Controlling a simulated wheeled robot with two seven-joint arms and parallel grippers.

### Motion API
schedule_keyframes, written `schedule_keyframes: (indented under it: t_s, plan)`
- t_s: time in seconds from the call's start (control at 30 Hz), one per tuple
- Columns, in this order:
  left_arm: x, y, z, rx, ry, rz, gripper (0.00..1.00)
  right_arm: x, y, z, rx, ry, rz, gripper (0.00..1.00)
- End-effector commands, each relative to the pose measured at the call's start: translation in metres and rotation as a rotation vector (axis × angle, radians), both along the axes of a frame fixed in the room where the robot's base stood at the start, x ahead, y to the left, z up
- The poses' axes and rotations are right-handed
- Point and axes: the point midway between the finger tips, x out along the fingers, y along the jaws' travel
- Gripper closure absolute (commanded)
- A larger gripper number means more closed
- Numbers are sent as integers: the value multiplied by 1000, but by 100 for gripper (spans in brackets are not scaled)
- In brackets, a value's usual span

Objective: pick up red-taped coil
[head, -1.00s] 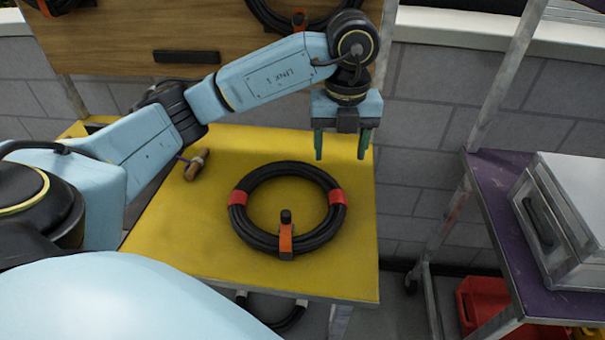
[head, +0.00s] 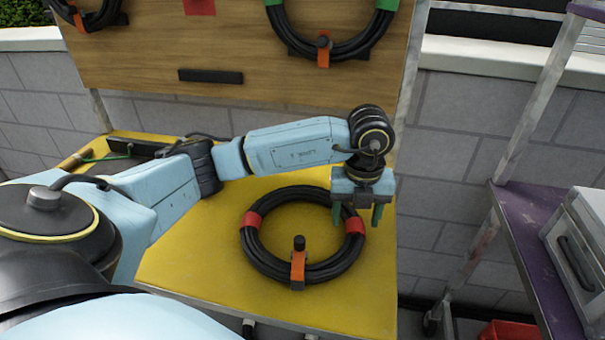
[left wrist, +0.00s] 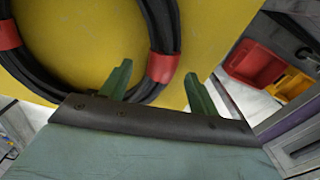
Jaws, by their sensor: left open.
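The red-taped coil (head: 277,265) is a black cable ring lying flat on the yellow table (head: 190,270). It has red tape on its left and right sides and an orange strap with a black knob at its front. My left gripper (head: 357,218) is open and empty, fingers pointing down over the coil's right side near the red tape. Contact cannot be told. My right gripper is not in view.
A wooden board (head: 160,50) behind the table holds a green-taped coil (head: 335,45) and another coil (head: 100,15). A purple cart (head: 515,215) with a silver case (head: 585,245) stands at the right. Red and yellow bins (left wrist: 255,65) show in the left wrist view.

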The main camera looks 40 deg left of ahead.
Motion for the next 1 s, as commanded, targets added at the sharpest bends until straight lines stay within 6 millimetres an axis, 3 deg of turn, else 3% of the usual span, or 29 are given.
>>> schedule_keyframes:
  t_s: [0.1, 0.2, 0.43, 0.87, 1.0]
  plan:
    - [0, 2, -22, 2, 4, 1, 39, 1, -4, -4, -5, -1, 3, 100]
    - [0, 2, -32, 1, 2, 1, 39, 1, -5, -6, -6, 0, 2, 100]
    - [0, 2, -33, 1, 1, 0, 40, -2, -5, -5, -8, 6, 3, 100]
    - [0, 1, -33, 1, 1, 0, 97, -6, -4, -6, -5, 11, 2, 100]
    - [0, 1, -33, 1, 1, 0, 100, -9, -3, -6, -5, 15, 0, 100]
